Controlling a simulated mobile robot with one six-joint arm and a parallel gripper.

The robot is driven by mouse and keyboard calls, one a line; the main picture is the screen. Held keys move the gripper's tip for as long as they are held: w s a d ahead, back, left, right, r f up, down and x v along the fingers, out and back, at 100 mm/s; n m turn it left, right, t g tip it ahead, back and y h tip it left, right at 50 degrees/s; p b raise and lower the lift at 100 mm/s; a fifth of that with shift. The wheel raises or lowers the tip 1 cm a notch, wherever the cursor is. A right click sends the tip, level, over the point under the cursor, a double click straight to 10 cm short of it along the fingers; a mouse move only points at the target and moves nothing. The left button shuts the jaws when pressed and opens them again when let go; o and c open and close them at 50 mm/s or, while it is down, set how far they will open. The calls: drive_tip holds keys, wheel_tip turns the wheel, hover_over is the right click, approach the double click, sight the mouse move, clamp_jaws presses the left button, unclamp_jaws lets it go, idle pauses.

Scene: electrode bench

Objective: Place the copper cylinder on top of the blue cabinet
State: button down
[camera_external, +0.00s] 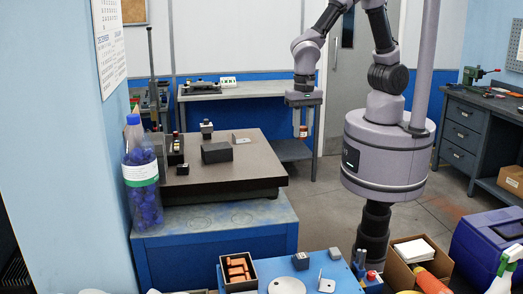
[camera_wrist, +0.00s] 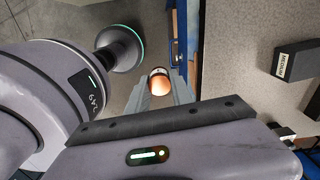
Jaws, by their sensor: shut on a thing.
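My gripper (camera_external: 303,128) hangs pointing down in the external view, in the air to the right of the stone slab. Its fingers are shut on the copper cylinder (camera_external: 303,132), whose round copper end (camera_wrist: 159,86) shows between the fingertips (camera_wrist: 160,80) in the wrist view. The fingers hide part of its side. The blue cabinet (camera_external: 215,246) stands at the left of the external view, with a thick dark slab on it. A strip of its blue top shows in front of the slab. The wrist view shows floor below the cylinder.
The slab (camera_external: 235,172) carries a dark block (camera_external: 216,152) and several small items. A block marked MEDIUM (camera_wrist: 298,62) sits on it in the wrist view. A bottle with blue contents (camera_external: 141,175) stands at left. A blue worktop (camera_external: 318,268) with a copper-filled tray (camera_external: 238,271) is in front.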

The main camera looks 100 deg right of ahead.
drive_tip(key=s+a+f+n+b, duration=0.3)
drive_tip(key=s+a+f+b, duration=0.4)
drive_tip(key=a, duration=0.6)
drive_tip(key=s+a+f+n+b, duration=0.2)
drive_tip(key=a+f+n+b, duration=0.3)
drive_tip(key=a+f, duration=0.65)
drive_tip(key=m+b, duration=0.1)
drive_tip(key=b, duration=0.1)
hover_over(338, 268)
drive_tip(key=shift+s+r, duration=0.1)
drive_tip(key=shift+r, duration=0.2)
wheel_tip(338, 268, down, 4)
drive_tip(key=shift+r+b, duration=0.2)
drive_tip(key=shift+b, duration=0.4)
drive_tip(key=shift+r, duration=0.15)
drive_tip(key=c, duration=1.4)
unclamp_jaws()
drive_tip(key=shift+f, duration=0.2)
drive_tip(key=shift+r, duration=0.1)
